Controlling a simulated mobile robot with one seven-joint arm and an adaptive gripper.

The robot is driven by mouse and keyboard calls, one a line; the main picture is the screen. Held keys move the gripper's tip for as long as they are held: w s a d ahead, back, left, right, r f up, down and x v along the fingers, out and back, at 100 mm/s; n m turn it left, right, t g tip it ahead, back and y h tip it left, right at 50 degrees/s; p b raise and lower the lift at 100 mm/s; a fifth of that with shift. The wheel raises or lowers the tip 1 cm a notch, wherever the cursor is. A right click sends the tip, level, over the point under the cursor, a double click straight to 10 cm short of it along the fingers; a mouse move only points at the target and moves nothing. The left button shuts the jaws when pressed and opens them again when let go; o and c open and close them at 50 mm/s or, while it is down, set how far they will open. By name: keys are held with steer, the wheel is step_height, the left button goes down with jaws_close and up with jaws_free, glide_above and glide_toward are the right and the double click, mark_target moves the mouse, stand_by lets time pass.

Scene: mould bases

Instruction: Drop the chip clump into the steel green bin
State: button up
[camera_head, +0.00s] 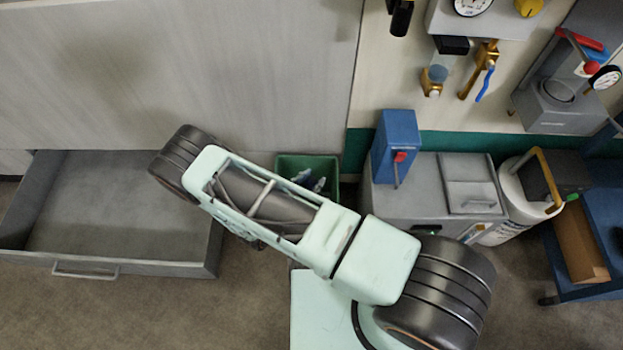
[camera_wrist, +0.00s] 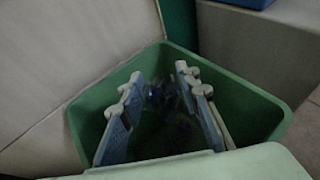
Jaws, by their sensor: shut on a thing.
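The steel green bin (camera_head: 308,162) stands on the floor against the wall, left of the grey cabinet, partly hidden behind my arm. In the wrist view the bin (camera_wrist: 238,82) surrounds my gripper (camera_wrist: 160,92), whose fingers reach over its opening. My gripper is shut on the chip clump (camera_wrist: 163,97), a dark, bluish, shiny tangle between the fingers. The wrist view is dim, so the clump's outline and its height above the bin floor cannot be told. In the head view the clump cannot be made out.
An open grey drawer (camera_head: 120,267) juts out at the left. A grey cabinet (camera_head: 415,205) with a blue box (camera_head: 396,145) on it stands right of the bin. A white cylinder (camera_head: 508,200) and a blue cart (camera_head: 600,230) are further right.

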steer(key=o, duration=1.1)
steer(key=v, duration=1.2)
steer(key=shift+a, duration=0.1)
